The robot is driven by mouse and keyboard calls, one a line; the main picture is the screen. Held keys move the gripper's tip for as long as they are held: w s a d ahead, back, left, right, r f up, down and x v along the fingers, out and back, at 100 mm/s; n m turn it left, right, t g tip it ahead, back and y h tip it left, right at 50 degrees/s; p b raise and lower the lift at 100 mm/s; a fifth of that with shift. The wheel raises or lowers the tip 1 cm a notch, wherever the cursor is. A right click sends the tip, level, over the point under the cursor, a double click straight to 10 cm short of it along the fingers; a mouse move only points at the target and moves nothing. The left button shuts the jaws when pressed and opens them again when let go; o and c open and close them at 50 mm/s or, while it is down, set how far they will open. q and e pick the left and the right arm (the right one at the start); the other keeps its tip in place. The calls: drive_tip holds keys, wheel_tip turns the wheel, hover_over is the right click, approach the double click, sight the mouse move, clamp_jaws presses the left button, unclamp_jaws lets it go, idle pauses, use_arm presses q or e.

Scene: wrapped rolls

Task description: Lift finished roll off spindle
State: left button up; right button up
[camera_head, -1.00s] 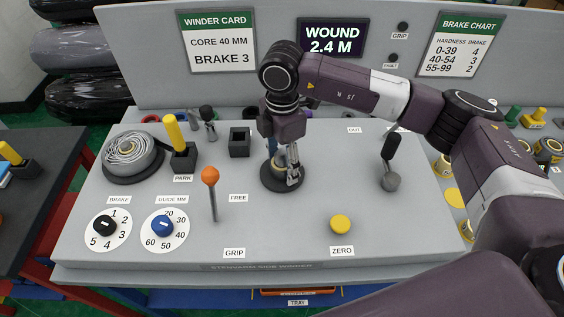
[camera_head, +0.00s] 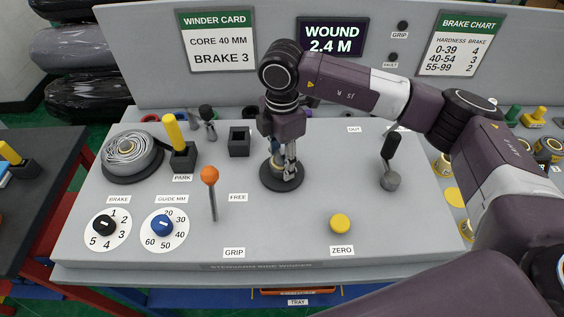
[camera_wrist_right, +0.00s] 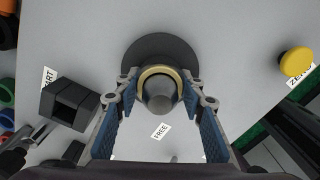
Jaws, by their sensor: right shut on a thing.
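The spindle stands on a round dark base (camera_head: 268,182) in the middle of the grey winder bench. In the right wrist view, the spindle's grey rounded tip (camera_wrist_right: 162,98) shows inside a narrow tan ring, the roll (camera_wrist_right: 160,73), above the dark base (camera_wrist_right: 145,52). My right gripper (camera_head: 284,170) reaches down over the spindle from above. Its two fingers (camera_wrist_right: 160,90) are shut on the roll, one on each side. The roll is still around the spindle; its lower part is mostly hidden by the fingers. My left gripper is not in view.
An orange-knobbed lever (camera_head: 210,176) stands left of the spindle, a black-handled crank (camera_head: 390,165) right. A grey coil (camera_head: 130,150), yellow handle (camera_head: 174,132), black square holder (camera_head: 239,141) and yellow button (camera_head: 340,223) are on the bench. The bench front is fairly clear.

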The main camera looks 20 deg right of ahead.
wheel_tip(320, 180, up, 20)
drive_tip(key=b, duration=0.2)
drive_tip(key=shift+r, duration=0.15)
idle(0.6)
